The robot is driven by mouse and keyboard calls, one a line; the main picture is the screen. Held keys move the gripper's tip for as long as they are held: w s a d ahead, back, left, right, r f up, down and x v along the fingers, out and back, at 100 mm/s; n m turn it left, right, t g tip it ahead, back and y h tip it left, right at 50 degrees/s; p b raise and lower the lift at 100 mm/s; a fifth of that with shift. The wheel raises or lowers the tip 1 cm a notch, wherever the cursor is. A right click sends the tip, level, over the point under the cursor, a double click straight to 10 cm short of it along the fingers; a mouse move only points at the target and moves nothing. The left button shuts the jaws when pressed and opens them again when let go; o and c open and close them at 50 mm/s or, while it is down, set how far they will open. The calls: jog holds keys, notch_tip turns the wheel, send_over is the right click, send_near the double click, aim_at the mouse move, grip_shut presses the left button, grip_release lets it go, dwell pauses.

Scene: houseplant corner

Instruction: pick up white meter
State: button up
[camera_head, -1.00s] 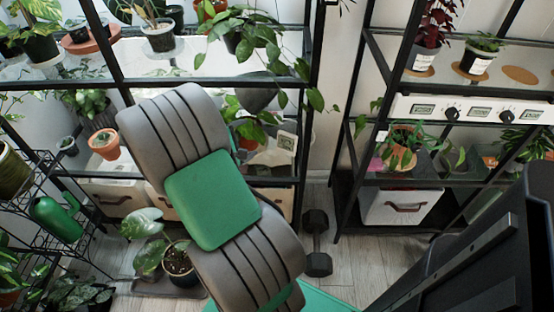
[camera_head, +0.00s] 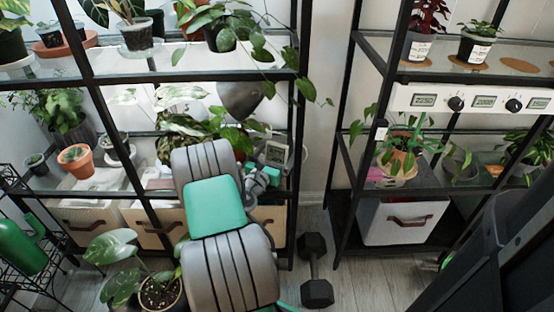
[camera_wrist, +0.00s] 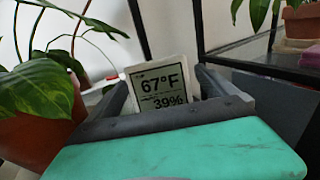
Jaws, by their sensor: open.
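The white meter (camera_head: 276,153) is a small upright display on the lower shelf of the left rack, near its right post. My gripper (camera_head: 262,178) is open just in front of the meter in the head view. In the wrist view the fingers of my gripper (camera_wrist: 161,84) stand on either side of the meter. The meter's lower part is hidden behind the gripper body. I cannot tell whether either finger touches it.
A leafy plant in a terracotta pot (camera_wrist: 38,135) stands close left of my gripper. The rack's black post (camera_head: 300,130) is close on the right. Black dumbbell (camera_head: 315,270) lies on the floor. A potted plant (camera_head: 160,290) sits below my arm.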

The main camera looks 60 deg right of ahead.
jog(key=shift+c, duration=0.4)
jog(key=c, duration=1.4)
jog(key=shift+r, duration=0.1)
